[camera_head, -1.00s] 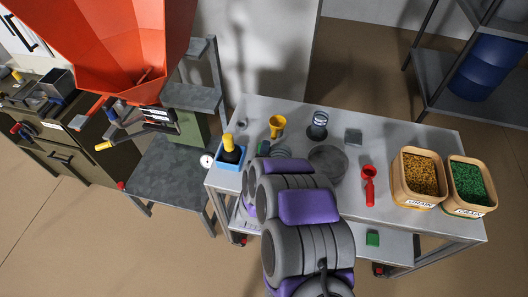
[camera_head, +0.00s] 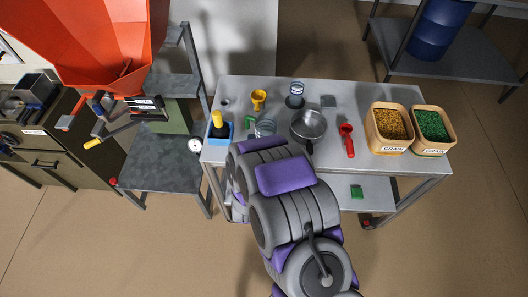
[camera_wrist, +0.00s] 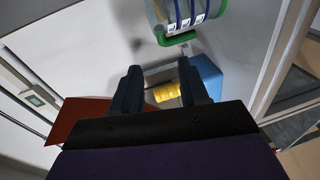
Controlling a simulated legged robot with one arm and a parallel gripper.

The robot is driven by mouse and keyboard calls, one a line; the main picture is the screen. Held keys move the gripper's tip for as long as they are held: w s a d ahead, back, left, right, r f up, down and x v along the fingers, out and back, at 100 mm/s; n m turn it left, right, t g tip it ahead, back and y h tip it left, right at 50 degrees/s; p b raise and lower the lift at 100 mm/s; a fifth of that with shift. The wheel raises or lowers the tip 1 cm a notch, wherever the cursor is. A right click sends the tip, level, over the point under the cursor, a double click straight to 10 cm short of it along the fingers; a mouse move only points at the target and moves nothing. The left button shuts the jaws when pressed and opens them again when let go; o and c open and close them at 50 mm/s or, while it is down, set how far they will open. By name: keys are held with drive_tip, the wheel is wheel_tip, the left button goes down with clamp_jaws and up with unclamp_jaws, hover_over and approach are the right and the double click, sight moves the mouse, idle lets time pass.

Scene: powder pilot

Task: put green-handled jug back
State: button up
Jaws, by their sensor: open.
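The clear jug (camera_head: 265,128) with a green handle (camera_head: 250,124) stands on the grey metal table (camera_head: 370,164), just right of the blue bin. My arm partly covers it in the head view. In the wrist view the jug (camera_wrist: 180,12) is at the top, its green handle (camera_wrist: 178,39) toward my gripper. My gripper (camera_wrist: 158,68) is open, with nothing between its fingers, and the handle appears beyond the fingertips, apart from them. In the head view my gripper is hidden behind my arm.
A blue bin (camera_head: 217,141) holds a yellow-handled tool (camera_head: 218,119). A yellow funnel (camera_head: 259,97), steel pan (camera_head: 308,127), red scoop (camera_head: 347,140) and two grain boxes (camera_head: 378,143) (camera_head: 424,151) share the table. The orange hopper (camera_head: 90,40) is at left.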

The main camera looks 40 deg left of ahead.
drive_tip(key=shift+a+f, duration=0.1)
drive_tip(key=shift+a, duration=0.05)
drive_tip(key=shift+w, duration=0.1)
drive_tip(key=w+d+r+m+g+h, duration=0.4)
drive_tip(key=w+d+r+m, duration=0.35)
drive_tip(key=d, duration=0.25)
drive_tip(key=s+d+r+m+g+h, duration=0.1)
drive_tip(key=s+d+r+m+g, duration=0.2)
drive_tip(key=d, duration=0.5)
drive_tip(key=s+d+r+m+g+h, duration=0.1)
drive_tip(key=d+r+m, duration=0.25)
drive_tip(key=d, duration=0.45)
drive_tip(key=s+d+r+m+g+h, duration=0.1)
drive_tip(key=s+d+r+m+g, duration=0.1)
drive_tip(key=s+d, duration=0.6)
drive_tip(key=s+d+r+m+g+h, duration=0.1)
drive_tip(key=s+d+r+m, duration=0.3)
drive_tip(key=s+d, duration=0.4)
drive_tip(key=s+d+r+m+g+h, duration=0.2)
drive_tip(key=s+d+r+m+g, duration=0.1)
drive_tip(key=s+d, duration=0.6)
drive_tip(key=shift+r+m, duration=0.5)
drive_tip(key=shift+m, duration=0.4)
